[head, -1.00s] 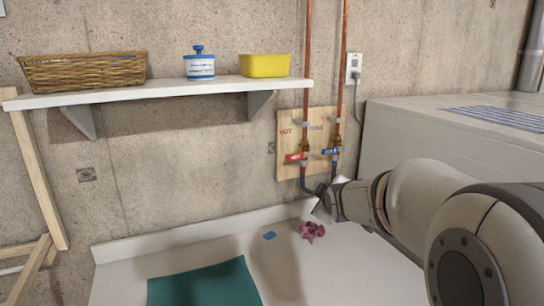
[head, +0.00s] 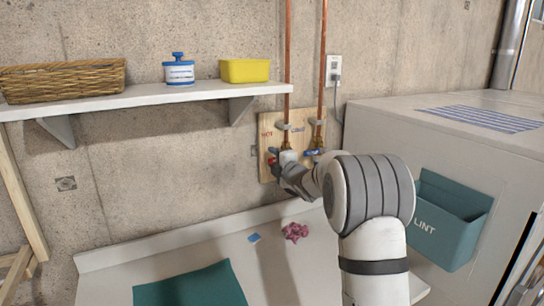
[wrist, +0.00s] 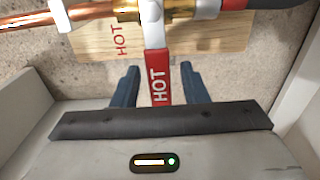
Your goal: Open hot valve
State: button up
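The hot valve's red lever (wrist: 159,78), marked HOT, fills the middle of the wrist view. It points across its pipe, from the brass valve body (wrist: 127,8) toward my gripper. My gripper (wrist: 158,86) is open, with one dark blue finger on each side of the lever and a visible gap on both sides. In the head view my gripper (head: 287,163) is at the valve. Only a small red part of the lever (head: 271,160) shows there; my wrist hides the rest.
The cold valve's blue handle (head: 314,152) is close on the right, on the same wooden board (head: 266,140). A shelf (head: 130,101) is up left. A white appliance (head: 400,125) with a teal lint bin (head: 450,225) is right. A crumpled pink cloth (head: 295,231) lies below.

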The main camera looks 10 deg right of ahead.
jog(key=shift+w+a, duration=0.15)
jog(key=shift+w, duration=0.3)
jog(key=shift+c, duration=0.2)
grip_shut()
